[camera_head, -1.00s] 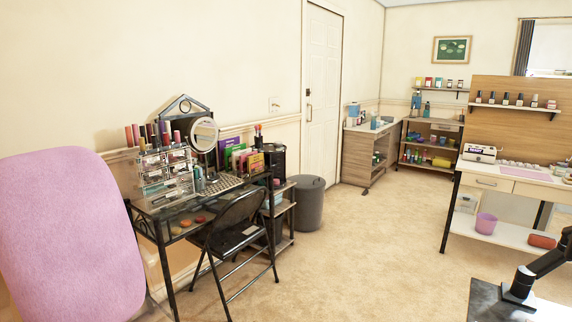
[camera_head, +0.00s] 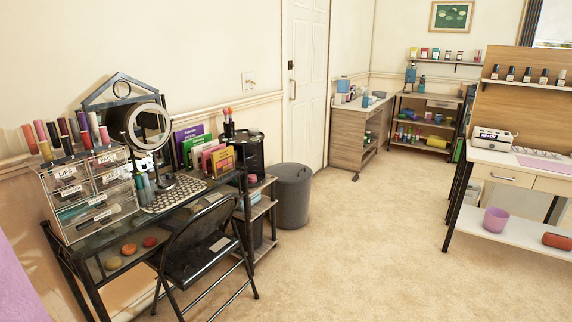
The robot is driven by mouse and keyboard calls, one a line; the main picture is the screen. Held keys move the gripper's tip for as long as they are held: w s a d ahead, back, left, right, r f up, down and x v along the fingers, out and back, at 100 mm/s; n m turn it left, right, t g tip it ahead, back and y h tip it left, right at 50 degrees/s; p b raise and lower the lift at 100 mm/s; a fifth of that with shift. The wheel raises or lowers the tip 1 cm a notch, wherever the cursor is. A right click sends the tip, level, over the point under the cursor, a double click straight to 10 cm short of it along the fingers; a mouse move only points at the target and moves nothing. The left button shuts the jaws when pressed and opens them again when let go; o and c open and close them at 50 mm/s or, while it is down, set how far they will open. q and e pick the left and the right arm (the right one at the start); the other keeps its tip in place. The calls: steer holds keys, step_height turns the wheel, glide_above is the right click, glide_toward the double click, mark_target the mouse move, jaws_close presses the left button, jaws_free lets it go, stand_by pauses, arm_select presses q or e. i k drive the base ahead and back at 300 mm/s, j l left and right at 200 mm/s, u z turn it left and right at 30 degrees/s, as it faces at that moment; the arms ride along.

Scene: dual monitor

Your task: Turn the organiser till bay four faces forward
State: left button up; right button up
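A clear drawer organiser (camera_head: 95,190) with white labels stands at the left end of a dark-framed glass desk (camera_head: 105,268). Tall lipsticks and tubes (camera_head: 75,132) stand in its top. A black spinning rack (camera_head: 243,148) stands at the desk's right end, with bottles on top. I cannot tell which of these is the organiser of the task, and no bay number is legible. Neither of my grippers is in view.
A black folding chair (camera_head: 205,245) stands in front of the desk. A round mirror (camera_head: 148,128) and books (camera_head: 190,145) are on it. A grey bin (camera_head: 292,195) stands to its right. A white-topped table (camera_head: 505,165) is at right. The carpet (camera_head: 350,250) between is clear.

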mark_target(250, 149)
steer(key=i, duration=2.45)
